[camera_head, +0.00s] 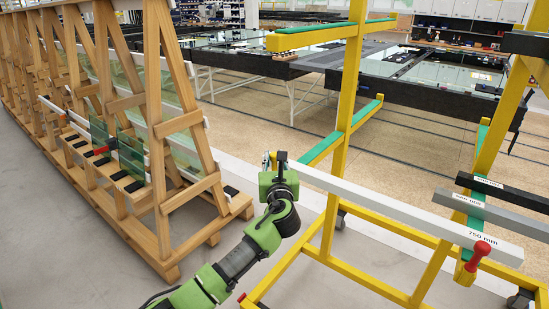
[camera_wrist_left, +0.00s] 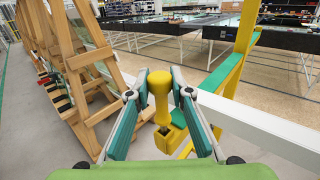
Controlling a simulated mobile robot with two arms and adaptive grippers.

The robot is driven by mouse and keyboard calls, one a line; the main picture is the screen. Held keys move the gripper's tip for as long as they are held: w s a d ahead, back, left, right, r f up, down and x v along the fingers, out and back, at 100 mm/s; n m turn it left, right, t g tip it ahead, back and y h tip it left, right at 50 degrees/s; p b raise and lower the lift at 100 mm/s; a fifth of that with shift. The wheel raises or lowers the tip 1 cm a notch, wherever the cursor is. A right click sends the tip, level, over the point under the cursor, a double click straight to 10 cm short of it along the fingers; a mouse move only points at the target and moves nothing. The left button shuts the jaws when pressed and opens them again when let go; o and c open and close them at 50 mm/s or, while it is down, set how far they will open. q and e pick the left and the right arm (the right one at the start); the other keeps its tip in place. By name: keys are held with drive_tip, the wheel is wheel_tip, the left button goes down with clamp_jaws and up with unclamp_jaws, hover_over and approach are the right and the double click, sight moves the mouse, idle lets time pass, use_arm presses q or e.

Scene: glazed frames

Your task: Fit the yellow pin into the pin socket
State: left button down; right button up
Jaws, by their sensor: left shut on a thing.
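My left gripper (camera_head: 279,163) is at the left end of the white bar on the yellow rack. In the left wrist view this gripper (camera_wrist_left: 159,94) is shut on the yellow pin (camera_wrist_left: 160,98), a knob-headed peg held about upright between the fingers. The pin socket (camera_wrist_left: 178,134), a yellow block with a dark opening, is just below the pin. The pin's lower end appears above the opening; I cannot tell if it touches. In the head view, the gripper hides most of the pin and socket. My right gripper is not in view.
The white bar (camera_head: 400,211), marked 750 mm, runs to a red pin (camera_head: 479,254) at its right end. Black and grey bars (camera_head: 497,209) lie beyond it. A wooden A-frame rack (camera_head: 160,130) with glass panes stands at the left. Grey floor (camera_head: 110,285) between the racks is clear.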

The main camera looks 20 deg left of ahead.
use_arm(q)
drive_tip(key=shift+f+b, duration=0.8)
drive_tip(key=shift+f, duration=0.5)
drive_tip(key=c, duration=1.7)
unclamp_jaws()
drive_tip(key=shift+s, duration=0.1)
drive_tip(key=v, duration=1.2)
